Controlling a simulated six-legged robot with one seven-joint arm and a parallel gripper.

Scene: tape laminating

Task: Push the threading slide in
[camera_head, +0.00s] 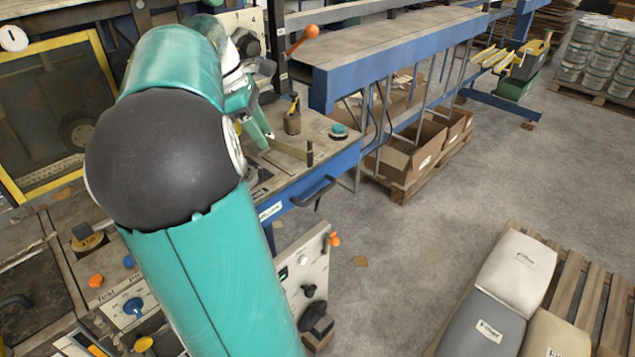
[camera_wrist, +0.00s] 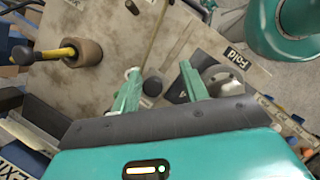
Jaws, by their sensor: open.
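My gripper (camera_wrist: 158,70) is open, with its two green fingers apart over the worktop in the wrist view. A dark round knob (camera_wrist: 152,87) shows between the fingers, and I cannot tell whether they touch it. In the head view my gripper (camera_head: 264,138) is low over the bench, partly hidden by my arm. A thin brass-coloured strip (camera_head: 288,151) lies beside it, with a short dark post (camera_head: 310,152) at its right end. The strip also shows in the wrist view (camera_wrist: 155,35). I cannot tell for certain which part is the threading slide.
A brown cup (camera_head: 292,123) with a yellow-handled tool stands close behind the gripper. A teal button (camera_head: 338,131) is to the right. A round metal part (camera_wrist: 222,80) sits by the right finger, near a "Fold" label (camera_wrist: 232,57). A dark handle (camera_head: 312,192) is on the bench front.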

